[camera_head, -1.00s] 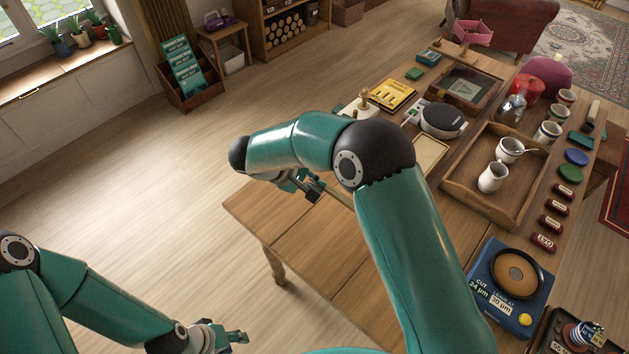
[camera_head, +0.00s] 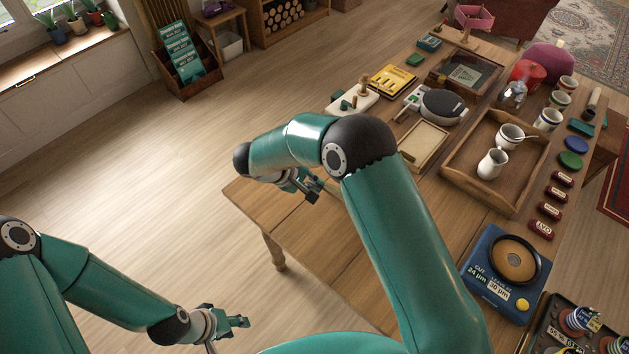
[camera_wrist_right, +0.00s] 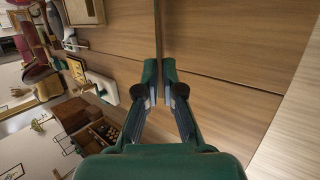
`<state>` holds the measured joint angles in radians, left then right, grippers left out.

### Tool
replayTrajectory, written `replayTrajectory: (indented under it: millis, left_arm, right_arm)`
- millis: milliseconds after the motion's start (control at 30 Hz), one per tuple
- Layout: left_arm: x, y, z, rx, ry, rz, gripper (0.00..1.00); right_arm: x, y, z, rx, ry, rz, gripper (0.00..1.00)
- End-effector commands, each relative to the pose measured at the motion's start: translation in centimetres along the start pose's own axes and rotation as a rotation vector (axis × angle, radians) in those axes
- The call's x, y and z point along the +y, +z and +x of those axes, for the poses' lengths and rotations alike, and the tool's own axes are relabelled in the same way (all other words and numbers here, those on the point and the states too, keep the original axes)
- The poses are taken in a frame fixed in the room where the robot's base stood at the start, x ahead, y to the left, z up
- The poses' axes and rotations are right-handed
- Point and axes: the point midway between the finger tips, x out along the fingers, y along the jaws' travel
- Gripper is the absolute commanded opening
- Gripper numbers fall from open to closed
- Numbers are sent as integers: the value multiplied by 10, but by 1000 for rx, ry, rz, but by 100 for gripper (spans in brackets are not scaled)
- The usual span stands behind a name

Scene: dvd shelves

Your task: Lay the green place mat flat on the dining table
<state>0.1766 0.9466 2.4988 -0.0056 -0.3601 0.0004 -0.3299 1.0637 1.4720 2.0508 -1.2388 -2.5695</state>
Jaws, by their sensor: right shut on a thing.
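I cannot make out a green place mat lying anywhere on the dining table (camera_head: 300,235). My right gripper (camera_head: 313,189) is over the near left part of the table, partly behind my own arm. In the right wrist view the right gripper (camera_wrist_right: 160,82) has its fingers close together. A thin brown strip (camera_wrist_right: 159,30), seen edge-on, runs up from between them across the view of the table. The gripper is shut on this strip; I cannot tell whether it is the mat. My left gripper (camera_head: 237,322) is low at the bottom, away from the table; its opening is unclear.
The near left tabletop is bare. Open floor lies to the left.

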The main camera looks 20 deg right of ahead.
Motion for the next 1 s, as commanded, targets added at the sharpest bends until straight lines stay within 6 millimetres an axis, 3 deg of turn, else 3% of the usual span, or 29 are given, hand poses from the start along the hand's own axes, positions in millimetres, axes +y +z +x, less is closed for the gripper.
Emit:
replayTrajectory:
  millis: [533, 600, 733, 1000]
  left_arm:
    - [0, 0, 0, 0, 0, 0, 40]
    - [0, 0, 0, 0, 0, 0, 40]
    - [0, 0, 0, 0, 0, 0, 40]
    - [0, 0, 0, 0, 0, 0, 40]
  right_arm:
    - [-3, -1, 2, 0, 1, -2, 0]
    - [-2, -1, 2, 1, 1, -1, 16]
    - [-2, -1, 2, 1, 1, -1, 35]
    - [-3, -1, 2, 1, 0, -1, 35]
